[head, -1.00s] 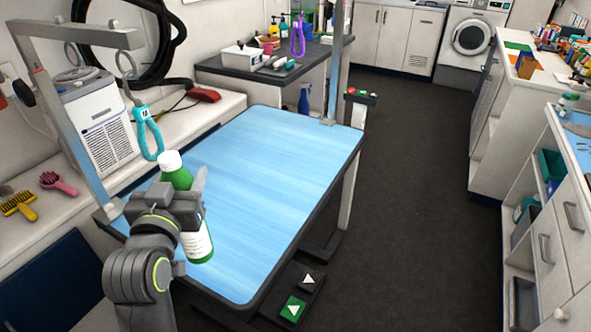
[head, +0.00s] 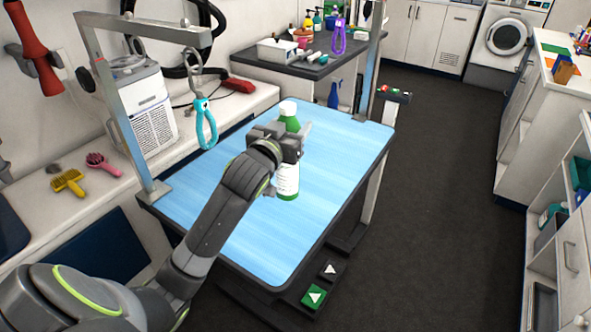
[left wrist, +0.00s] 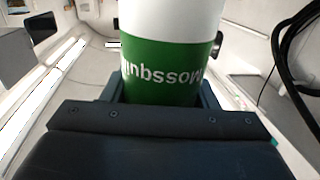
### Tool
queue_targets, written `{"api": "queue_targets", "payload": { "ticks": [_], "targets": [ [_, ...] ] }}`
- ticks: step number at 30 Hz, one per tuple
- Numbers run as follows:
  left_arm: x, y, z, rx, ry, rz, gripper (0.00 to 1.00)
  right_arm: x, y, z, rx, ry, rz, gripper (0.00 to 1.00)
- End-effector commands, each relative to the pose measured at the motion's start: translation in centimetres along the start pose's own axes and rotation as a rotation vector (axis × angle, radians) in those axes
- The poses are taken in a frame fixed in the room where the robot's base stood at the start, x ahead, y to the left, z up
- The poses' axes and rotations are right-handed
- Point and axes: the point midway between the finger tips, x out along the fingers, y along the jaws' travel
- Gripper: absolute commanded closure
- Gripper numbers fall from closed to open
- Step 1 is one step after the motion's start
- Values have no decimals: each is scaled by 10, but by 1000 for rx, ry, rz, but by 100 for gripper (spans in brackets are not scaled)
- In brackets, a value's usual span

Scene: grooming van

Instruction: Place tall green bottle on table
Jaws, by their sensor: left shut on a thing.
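The tall green bottle (head: 288,182) has a white cap and a white label, and appears upright over the blue table (head: 235,235). My left gripper (head: 292,142) is shut around its upper body, and the gripper hides part of the bottle. In the left wrist view the bottle (left wrist: 170,72) fills the space between the fingers, with white lettering on its green band. I cannot tell whether the bottle's base touches the table top. My right gripper is not in view.
The table top around the bottle is bare. A metal grooming arm (head: 108,95) with a hanging teal loop (head: 205,122) stands at its left edge. Yellow (head: 68,182) and pink (head: 102,163) brushes lie on the bench at left. Dark floor is clear at right.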

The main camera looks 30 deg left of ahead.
Motion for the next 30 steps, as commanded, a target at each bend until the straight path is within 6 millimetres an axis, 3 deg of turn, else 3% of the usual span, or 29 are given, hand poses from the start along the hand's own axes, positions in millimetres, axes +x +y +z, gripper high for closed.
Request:
{"api": "queue_targets", "payload": {
  "ticks": [1,3,9,17,23,30],
  "targets": [
    [7,-14,12,8,6,-16,98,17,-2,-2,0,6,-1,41],
    [14,-30,17,4,10,-32,98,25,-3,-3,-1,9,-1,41],
    [25,-56,20,-8,19,-60,98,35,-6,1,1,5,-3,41],
    [26,-58,58,-14,16,-64,98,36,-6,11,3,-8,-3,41],
    [27,-58,78,-13,16,-64,98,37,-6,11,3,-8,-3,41],
    [27,-58,114,-12,17,-63,98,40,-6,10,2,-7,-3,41]
  ]
}}
